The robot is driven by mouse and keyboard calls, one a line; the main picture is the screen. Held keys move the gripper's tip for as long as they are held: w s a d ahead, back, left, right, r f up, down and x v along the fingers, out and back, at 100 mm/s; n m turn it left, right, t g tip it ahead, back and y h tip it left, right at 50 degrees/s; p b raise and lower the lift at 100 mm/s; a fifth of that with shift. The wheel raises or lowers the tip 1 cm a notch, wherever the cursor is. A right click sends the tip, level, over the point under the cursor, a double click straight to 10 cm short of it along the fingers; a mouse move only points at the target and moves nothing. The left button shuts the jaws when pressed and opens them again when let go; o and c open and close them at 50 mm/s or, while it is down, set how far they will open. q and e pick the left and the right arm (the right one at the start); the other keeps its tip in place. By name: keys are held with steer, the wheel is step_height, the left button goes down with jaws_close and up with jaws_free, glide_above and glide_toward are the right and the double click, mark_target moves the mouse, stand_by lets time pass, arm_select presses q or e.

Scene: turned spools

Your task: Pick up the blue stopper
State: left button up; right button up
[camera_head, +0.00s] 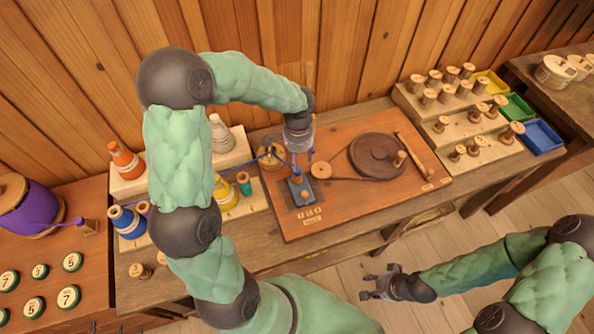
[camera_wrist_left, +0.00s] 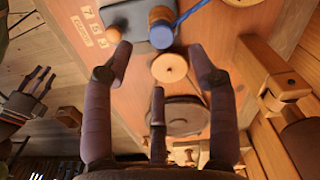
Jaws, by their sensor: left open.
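A small blue piece that looks like the blue stopper (camera_head: 297,179) stands on a dark plate (camera_head: 300,193) on the wooden board. My left gripper (camera_head: 299,164) is open just above this spot in the head view. In its wrist view its spread fingers (camera_wrist_left: 162,75) hold nothing. My right gripper (camera_head: 380,284) hangs beyond the bench's front edge, fingers apart and empty.
The board (camera_head: 345,205) also carries a small wooden disc (camera_head: 320,170) and a large dark wheel (camera_head: 377,155). Thread spools stand left, including a blue one (camera_head: 127,222). Bare spools fill stepped racks (camera_head: 445,118) at right, beside coloured trays (camera_head: 541,137).

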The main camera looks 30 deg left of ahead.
mark_target(297, 169)
arm_select(q)
steer(key=shift+w+a+f, duration=0.1)
steer(key=shift+a+f, duration=0.05)
steer(key=shift+f, duration=0.45)
step_height(297, 169, down, 5)
steer(key=shift+a+b, duration=0.1)
steer(key=shift+b, duration=0.65)
steer(key=c, duration=0.8)
